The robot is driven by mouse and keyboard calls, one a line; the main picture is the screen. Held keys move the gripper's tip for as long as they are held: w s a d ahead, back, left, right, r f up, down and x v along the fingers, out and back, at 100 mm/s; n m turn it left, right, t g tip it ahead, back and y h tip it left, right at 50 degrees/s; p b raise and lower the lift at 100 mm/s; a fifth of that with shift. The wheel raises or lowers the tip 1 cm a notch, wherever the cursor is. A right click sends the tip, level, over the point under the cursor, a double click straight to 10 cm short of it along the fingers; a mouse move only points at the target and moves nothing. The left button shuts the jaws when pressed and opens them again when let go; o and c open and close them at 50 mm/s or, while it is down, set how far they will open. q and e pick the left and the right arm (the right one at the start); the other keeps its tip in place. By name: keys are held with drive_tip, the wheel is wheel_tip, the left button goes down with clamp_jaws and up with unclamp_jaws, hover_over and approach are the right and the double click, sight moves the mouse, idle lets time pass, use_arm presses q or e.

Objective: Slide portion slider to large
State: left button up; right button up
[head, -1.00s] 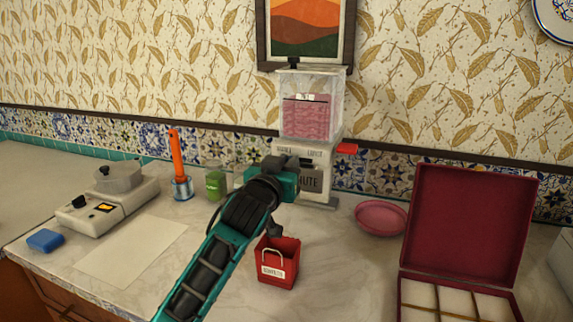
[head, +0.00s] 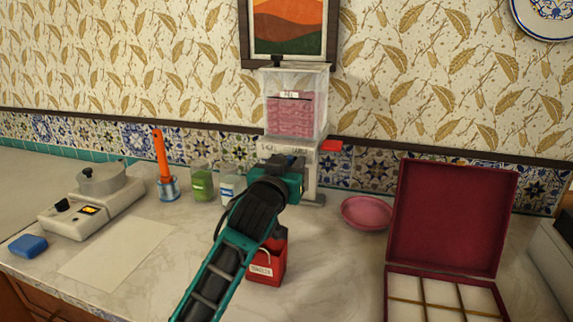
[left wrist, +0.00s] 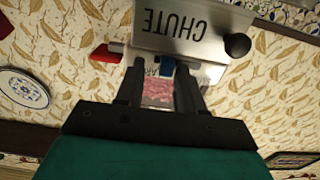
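The dispenser (head: 297,112) stands against the back wall, its clear hopper filled with pink stuff. Its front panel, reading CHUTE, shows upside down in the left wrist view (left wrist: 190,28). My left gripper (head: 292,178) is at the dispenser's front and covers much of it in the head view. In the left wrist view its two dark fingers (left wrist: 158,85) are apart. A small blue tab (left wrist: 167,67), which looks like the portion slider, shows between them, closer to the right finger; contact cannot be told. Part of a label shows beside it. My right gripper is out of view.
A red bag (head: 266,268) stands below my left arm. A pink bowl (head: 367,212) and an open maroon box (head: 450,220) are to the right.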

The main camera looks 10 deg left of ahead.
use_arm(q)
drive_tip(key=shift+o, duration=0.2)
drive_tip(key=shift+a, duration=0.1)
drive_tip(key=shift+s, duration=0.1)
drive_tip(key=shift+s, duration=0.25)
drive_tip(key=s, duration=1.2)
drive_tip(key=shift+a, duration=0.2)
drive_tip(key=shift+s, duration=0.1)
